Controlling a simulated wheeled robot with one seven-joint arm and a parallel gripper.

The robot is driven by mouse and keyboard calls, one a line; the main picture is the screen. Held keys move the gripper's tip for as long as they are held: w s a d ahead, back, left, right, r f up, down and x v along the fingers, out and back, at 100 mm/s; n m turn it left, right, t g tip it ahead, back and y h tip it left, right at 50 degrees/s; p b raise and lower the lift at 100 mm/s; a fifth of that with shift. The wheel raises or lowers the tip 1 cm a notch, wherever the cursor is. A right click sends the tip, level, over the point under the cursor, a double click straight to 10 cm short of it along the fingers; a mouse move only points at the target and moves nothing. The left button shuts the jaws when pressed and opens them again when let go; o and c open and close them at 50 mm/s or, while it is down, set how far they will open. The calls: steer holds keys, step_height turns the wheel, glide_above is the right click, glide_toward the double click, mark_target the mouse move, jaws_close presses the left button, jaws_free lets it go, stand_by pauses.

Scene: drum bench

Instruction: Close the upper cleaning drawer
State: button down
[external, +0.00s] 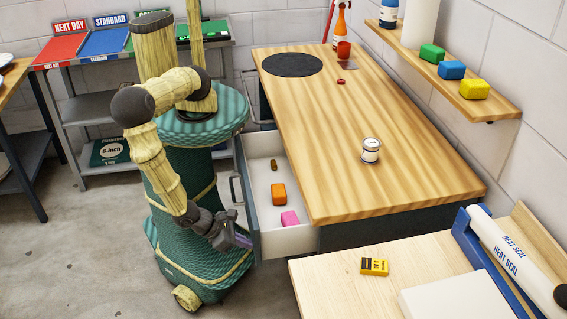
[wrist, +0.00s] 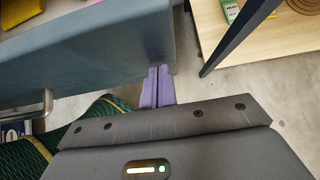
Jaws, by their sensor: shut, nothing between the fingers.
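The open drawer (external: 259,169) sticks out from the left side of the wood-topped bench, with a grey front and a bar handle (external: 235,189). It holds a small brown block (external: 273,165), an orange block (external: 278,193) and a pink block (external: 290,218). My gripper (external: 243,240) is at the near end of the drawer front, low down. In the wrist view its purple fingers (wrist: 156,88) are shut together and empty, by the corner of the drawer front (wrist: 100,60). I cannot tell whether they touch it. The handle (wrist: 38,108) is to their left there.
A pale table (external: 335,275) with a yellow box (external: 374,266) stands close on the near right. A white can (external: 370,150) and a dark round mat (external: 292,64) sit on the bench top (external: 390,110). Floor is clear at the left.

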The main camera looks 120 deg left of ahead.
mark_target(293, 233)
steer(key=w+a+b, duration=0.8)
steer(key=w+a, duration=0.4)
steer(key=shift+w+a+f, duration=0.15)
steer(key=shift+w+a, duration=0.2)
steer(key=shift+a, duration=0.05)
steer(key=shift+w+a+b, duration=0.2)
steer(key=shift+b, duration=0.1)
steer(key=shift+w+a+r, duration=0.15)
steer(key=shift+a+r, duration=0.05)
steer(key=shift+r, duration=0.05)
steer(key=shift+w+r, duration=0.1)
steer(key=s+d, duration=0.3)
steer(key=shift+s+d+p, duration=0.15)
steer(key=shift+d+p, duration=0.05)
steer(key=shift+p, duration=0.1)
steer(key=p+v, duration=0.1)
steer(key=v, duration=0.8)
steer(key=shift+s+d+r+p, duration=0.1)
steer(key=shift+s+d+p, duration=0.15)
steer(key=shift+s+p, duration=0.15)
steer(key=shift+w, duration=0.1)
